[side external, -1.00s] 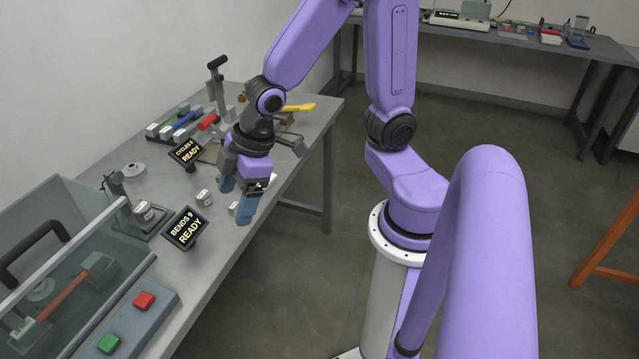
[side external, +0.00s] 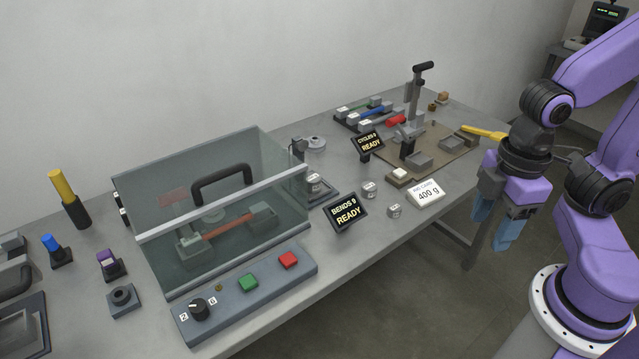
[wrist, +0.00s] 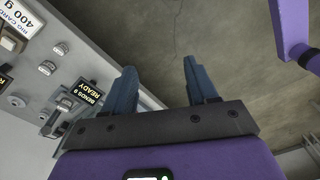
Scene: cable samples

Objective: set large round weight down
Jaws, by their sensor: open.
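Two small round grey weights stand upright on the bench, one (side external: 369,188) farther back and one (side external: 394,210) nearer the front edge. I cannot tell from size which is the large one. In the wrist view two weights show at left, one (wrist: 47,68) and another (wrist: 61,48). My gripper (side external: 494,226) is open and empty, to the right of the weights and past the bench's front edge. In the wrist view its fingers (wrist: 158,72) are apart over bare floor.
A 400 g card (side external: 426,193) lies right of the weights. The BENDS 9 READY display (side external: 346,213) and a glass-walled box (side external: 225,205) are to the left. A brown board (side external: 445,149) with a yellow-handled tool (side external: 484,132) lies behind my gripper.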

